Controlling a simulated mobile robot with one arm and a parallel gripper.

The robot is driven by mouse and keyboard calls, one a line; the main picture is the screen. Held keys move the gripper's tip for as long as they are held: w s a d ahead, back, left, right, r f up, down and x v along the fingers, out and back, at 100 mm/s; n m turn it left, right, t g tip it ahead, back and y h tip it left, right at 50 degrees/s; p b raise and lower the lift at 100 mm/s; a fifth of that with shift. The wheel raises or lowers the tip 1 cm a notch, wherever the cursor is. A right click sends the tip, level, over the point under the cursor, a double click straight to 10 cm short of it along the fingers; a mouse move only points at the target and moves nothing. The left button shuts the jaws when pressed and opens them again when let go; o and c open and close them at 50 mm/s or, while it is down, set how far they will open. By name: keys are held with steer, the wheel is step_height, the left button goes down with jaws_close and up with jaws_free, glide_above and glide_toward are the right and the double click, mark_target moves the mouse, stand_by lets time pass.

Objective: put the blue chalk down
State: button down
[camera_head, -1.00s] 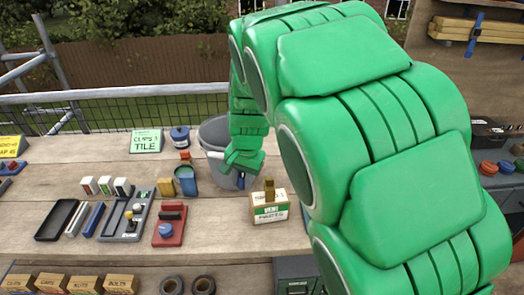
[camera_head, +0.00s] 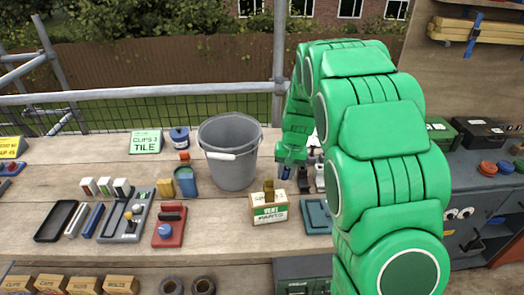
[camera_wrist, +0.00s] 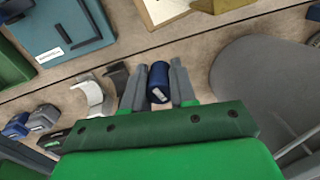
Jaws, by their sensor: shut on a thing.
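My gripper (camera_head: 290,166) is over the bench, just right of the grey bucket and behind the cardboard parts box. In the wrist view my gripper (camera_wrist: 157,88) is shut on the blue chalk (camera_wrist: 158,82), a short dark blue cylinder with a small pale label, held between the two grey fingers. In the head view only a bit of blue shows at the fingertips. I cannot tell whether the chalk touches the bench.
The bucket (camera_head: 231,165) stands close left of my gripper. The parts box (camera_head: 268,209) and a teal tray (camera_head: 316,216) are in front. A white clip (camera_wrist: 94,97) and a dark clip (camera_wrist: 117,76) stand close beside the fingers.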

steer(key=shift+n, duration=0.4)
steer(key=d+f, duration=0.3)
steer(key=shift+w, duration=0.25)
steer(key=shift+w+f, duration=0.15)
steer(key=shift+f, duration=0.05)
steer(key=w+a+r+m, duration=0.2)
steer(key=w+m, duration=0.2)
steer(key=w, duration=0.4)
steer(key=w+a+r+m, duration=0.2)
steer(key=w+r+m, duration=0.15)
steer(key=w, duration=0.35)
steer(key=w+a+f+m, duration=0.2)
steer(key=w+m, duration=0.4)
steer(key=m, duration=0.3)
steer(key=w+a+f+m, duration=0.2)
steer(key=w+m, duration=0.4)
steer(key=m, duration=0.4)
steer(key=shift+a+f+t+h, duration=0.25)
steer(key=shift+t+h, duration=0.05)
steer(key=shift+h, duration=0.1)
steer(key=shift+f+m, duration=0.1)
steer(key=shift+m, duration=0.25)
steer(key=shift+m, duration=0.3)
